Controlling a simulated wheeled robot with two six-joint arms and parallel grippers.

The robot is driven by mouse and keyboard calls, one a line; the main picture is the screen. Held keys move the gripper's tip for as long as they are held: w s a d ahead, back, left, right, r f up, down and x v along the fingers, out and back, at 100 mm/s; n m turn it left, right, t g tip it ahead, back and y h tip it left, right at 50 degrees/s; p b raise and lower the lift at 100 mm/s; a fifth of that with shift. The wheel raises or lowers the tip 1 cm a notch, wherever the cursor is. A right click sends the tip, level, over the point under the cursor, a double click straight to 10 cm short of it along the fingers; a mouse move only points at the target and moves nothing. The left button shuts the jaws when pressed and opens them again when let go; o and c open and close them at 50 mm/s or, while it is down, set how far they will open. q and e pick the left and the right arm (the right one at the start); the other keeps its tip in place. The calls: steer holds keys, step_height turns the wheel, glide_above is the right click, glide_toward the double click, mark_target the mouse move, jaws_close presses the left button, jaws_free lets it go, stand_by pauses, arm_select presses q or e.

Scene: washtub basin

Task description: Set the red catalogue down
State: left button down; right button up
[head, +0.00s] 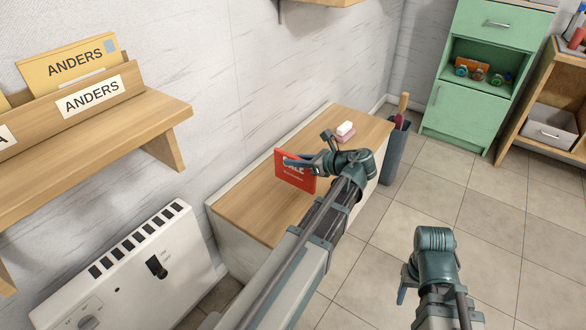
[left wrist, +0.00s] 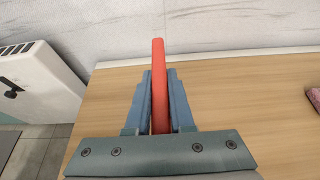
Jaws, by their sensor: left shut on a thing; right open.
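The red catalogue (head: 296,182), with white "SALE" lettering, is held upright over the wooden top (head: 253,205) of a low white cabinet. My left gripper (head: 300,163) is shut on it, and a finger hides part of the lettering. In the left wrist view the catalogue (left wrist: 158,85) shows edge-on between the two blue fingers (left wrist: 160,100). I cannot tell whether its lower edge touches the wood. My right gripper (head: 404,284) is open and empty, low over the tiled floor at the right.
A pink and white block (head: 345,131) lies at the cabinet's far end. A grey bin (head: 394,152) stands beyond it. A white heater (head: 130,268) and a wooden shelf with yellow folders (head: 70,68) are left. The wooden top around the catalogue is clear.

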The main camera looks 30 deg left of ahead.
mark_target(295, 185)
arm_select(q)
steer(key=f+b, duration=0.2)
steer(key=f, duration=0.1)
steer(key=shift+s+f, duration=0.2)
steer(key=shift+f, duration=0.1)
steer(key=shift+r, duration=0.15)
arm_select(e)
step_height(295, 185, down, 3)
steer(key=shift+f, duration=0.15)
arm_select(q)
steer(key=c, duration=0.8)
jaws_free()
arm_select(e)
steer(key=shift+f, duration=0.15)
